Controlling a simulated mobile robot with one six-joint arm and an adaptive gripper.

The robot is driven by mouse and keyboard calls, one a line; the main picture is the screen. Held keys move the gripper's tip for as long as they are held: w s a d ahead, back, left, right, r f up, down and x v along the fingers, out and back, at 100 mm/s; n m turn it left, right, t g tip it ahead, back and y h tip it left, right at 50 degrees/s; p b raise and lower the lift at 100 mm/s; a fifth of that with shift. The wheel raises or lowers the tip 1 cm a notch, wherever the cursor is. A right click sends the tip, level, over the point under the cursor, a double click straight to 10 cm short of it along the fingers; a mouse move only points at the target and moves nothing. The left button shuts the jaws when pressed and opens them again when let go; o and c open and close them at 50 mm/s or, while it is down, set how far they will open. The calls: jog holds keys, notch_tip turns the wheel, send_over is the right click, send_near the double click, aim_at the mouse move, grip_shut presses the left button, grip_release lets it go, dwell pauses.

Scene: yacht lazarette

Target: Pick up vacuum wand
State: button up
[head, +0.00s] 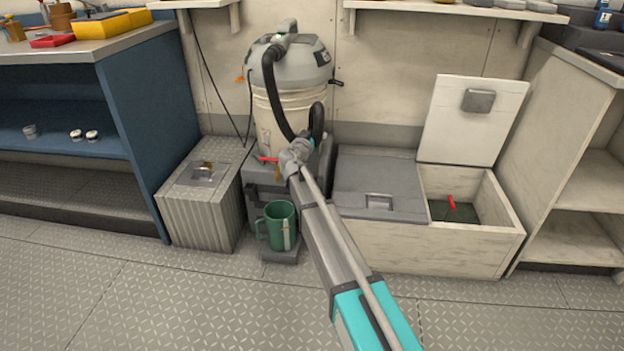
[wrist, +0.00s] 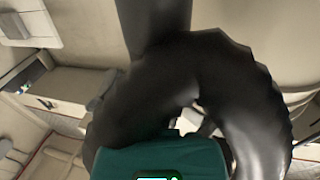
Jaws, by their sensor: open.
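A grey shop vacuum (head: 305,65) stands against the back wall with a black hose (head: 268,85) curving down from its top. My gripper (head: 292,158) is at the end of my arm, in front of the vacuum's lower body and close to the lower end of the hose. It is open, and its fingers are hard to make out. A thick black hose-like loop (wrist: 265,100) fills much of the wrist view, very near the camera. I cannot pick out the vacuum wand for certain; my arm and gripper cover the area where the hose ends.
A green mug-like container (head: 281,221) stands low before the vacuum. A ribbed grey box (head: 198,215) is to its left, a blue shelf unit (head: 150,120) further left. At right, a bench locker (head: 450,250) has its lid (head: 480,125) raised. The floor in front is clear.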

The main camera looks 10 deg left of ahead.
jog(key=shift+c, duration=0.2)
jog(key=c, duration=1.2)
jog(key=shift+r, duration=0.1)
notch_tip(320, 180, up, 28)
jog(key=p, duration=2.8)
jog(key=shift+s, duration=0.1)
